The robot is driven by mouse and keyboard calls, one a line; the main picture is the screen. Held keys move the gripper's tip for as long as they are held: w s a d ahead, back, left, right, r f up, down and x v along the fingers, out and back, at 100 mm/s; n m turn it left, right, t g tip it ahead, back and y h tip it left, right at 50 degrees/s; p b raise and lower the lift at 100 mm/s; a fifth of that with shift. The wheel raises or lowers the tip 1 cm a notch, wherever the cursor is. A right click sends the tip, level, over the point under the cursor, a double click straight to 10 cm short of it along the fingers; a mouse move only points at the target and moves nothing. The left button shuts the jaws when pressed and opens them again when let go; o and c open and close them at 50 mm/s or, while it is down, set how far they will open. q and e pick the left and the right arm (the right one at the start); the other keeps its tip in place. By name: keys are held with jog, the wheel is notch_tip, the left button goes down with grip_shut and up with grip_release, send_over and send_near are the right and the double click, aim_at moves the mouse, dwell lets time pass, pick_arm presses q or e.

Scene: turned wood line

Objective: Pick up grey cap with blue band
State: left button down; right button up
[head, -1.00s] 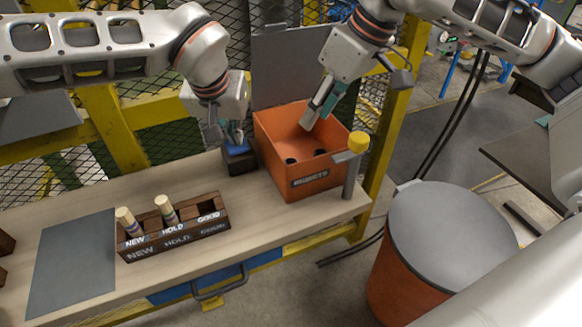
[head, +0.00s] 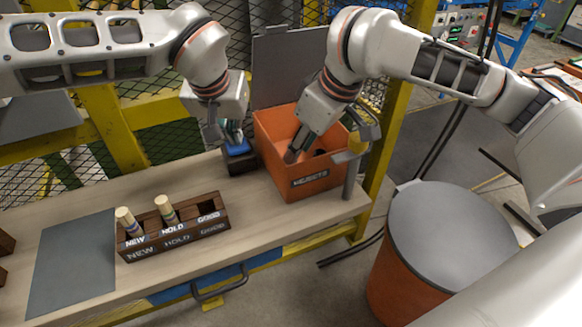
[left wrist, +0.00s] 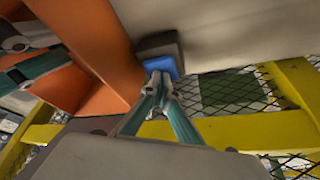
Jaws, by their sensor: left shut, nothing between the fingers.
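I cannot make out a grey cap with a blue band in any view. My left gripper (head: 232,138) is shut and empty, just over a dark block with a blue top (head: 238,149) on the bench. In the left wrist view its fingertips (left wrist: 160,82) meet in front of the blue top (left wrist: 161,66); I cannot tell whether they touch it. My right gripper (head: 294,153) reaches down into the orange rejects box (head: 318,184). Its fingers are mostly hidden, so its opening is unclear. Dark round things (head: 319,153) lie in the box, partly hidden.
A dark wooden rack (head: 175,239) marked NEW, HOLD and GOOD holds two banded wooden pegs; GOOD looks empty. A grey mat (head: 72,262) lies at left. A grey-lidded orange drum (head: 455,225) stands beyond the bench's right end.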

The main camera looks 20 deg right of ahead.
jog(key=shift+s+x, duration=0.2)
jog(key=shift+x, duration=2)
jog(key=shift+d, duration=0.1)
jog(key=c, duration=0.5)
pick_arm(q)
jog(key=shift+f, duration=0.1)
pick_arm(e)
notch_tip(320, 180, up, 10)
jog(key=shift+f, duration=0.1)
jog(key=shift+r, duration=1.3)
jog(key=shift+r, duration=0.1)
